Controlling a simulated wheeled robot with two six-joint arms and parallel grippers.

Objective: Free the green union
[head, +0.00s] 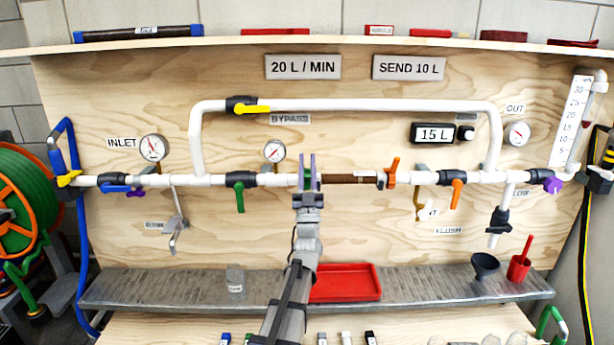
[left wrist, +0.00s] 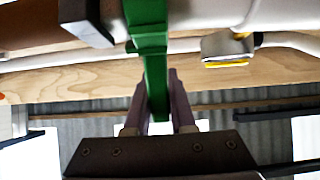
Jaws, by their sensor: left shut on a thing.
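My left gripper (head: 308,172) is at the main white pipe, just left of the brown filter section (head: 350,178). Its jaws hide most of the green union in the head view. In the left wrist view the green union (left wrist: 148,22) is a green collar around the white pipe with a long green tab. The two fingers of my left gripper (left wrist: 157,85) are on either side of this tab and shut on it. An orange union (head: 391,173) with its tab pointing up is at the right end of the brown section. My right gripper is not in view.
A green valve handle (head: 240,196) hangs down left of my gripper. A gauge (head: 274,151) sits above the pipe. A red tray (head: 345,283) stands on the grey shelf (head: 420,287) below. The bypass pipe (head: 370,104) runs above.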

